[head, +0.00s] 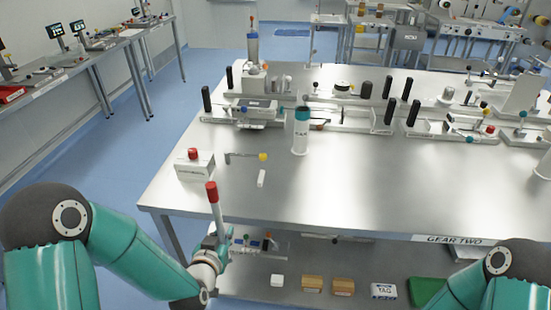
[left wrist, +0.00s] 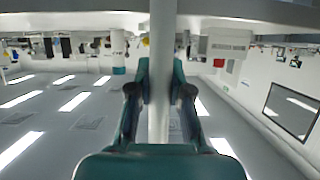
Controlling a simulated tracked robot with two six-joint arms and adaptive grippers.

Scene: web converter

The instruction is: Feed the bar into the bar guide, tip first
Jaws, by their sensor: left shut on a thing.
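The bar (head: 214,208) is a pale rod with a red upper end, standing nearly upright in front of the table's front left edge. My left gripper (head: 220,240) is shut on its lower part. In the left wrist view the bar (left wrist: 162,60) runs lengthwise between the two dark fingers of the left gripper (left wrist: 160,95). I cannot tell for sure which fixture is the bar guide; several low fixtures with black posts stand along the back of the table, one being the left fixture (head: 250,112). My right gripper is out of view; only its teal arm shows at the lower right.
The steel table (head: 350,200) is clear at its front middle. A lower shelf holds small boxes (head: 343,286).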

